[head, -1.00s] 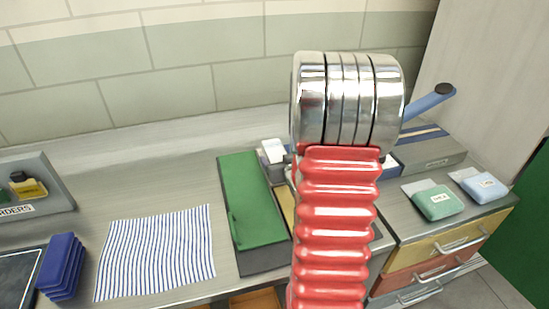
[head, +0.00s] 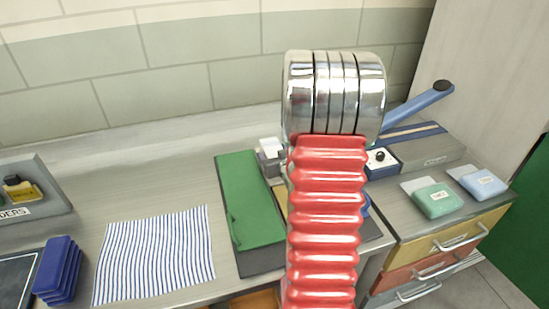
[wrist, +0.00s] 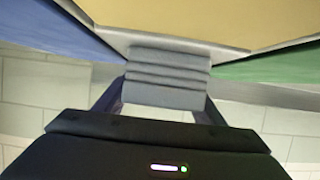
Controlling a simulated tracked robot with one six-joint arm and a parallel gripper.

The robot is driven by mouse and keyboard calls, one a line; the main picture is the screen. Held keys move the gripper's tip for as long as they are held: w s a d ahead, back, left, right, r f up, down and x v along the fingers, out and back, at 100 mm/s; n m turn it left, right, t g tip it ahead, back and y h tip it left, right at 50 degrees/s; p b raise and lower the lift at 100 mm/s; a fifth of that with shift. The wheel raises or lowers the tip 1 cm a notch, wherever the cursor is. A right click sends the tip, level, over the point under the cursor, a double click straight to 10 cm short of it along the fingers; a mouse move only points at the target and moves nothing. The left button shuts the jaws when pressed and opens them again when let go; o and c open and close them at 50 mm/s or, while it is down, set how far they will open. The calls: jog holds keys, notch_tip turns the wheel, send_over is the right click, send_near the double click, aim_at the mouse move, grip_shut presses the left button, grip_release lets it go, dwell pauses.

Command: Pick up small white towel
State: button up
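I cannot make out a plain white towel for certain. A white cloth with thin blue stripes (head: 155,255) lies flat on the bench at left in the head view. A small white-topped item (head: 270,148) stands behind the green-covered box, partly hidden by my arm. My red ribbed arm hides my gripper in the head view. In the wrist view, my gripper (wrist: 167,88) shows two dark fingers slanting towards a grey ridged block (wrist: 167,75). I cannot tell whether that block is held, behind the fingers, or part of them.
A blue stack (head: 58,268) and a grey bin (head: 40,198) are at the left. Green (head: 437,201) and blue (head: 482,182) packets lie on the drawer unit (head: 455,240) at right. The rear bench is mostly clear.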

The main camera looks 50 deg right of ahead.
aim_at(274, 152)
jog(key=c, duration=0.9)
jog(key=shift+r, duration=0.1)
jog(key=shift+r, duration=4.9)
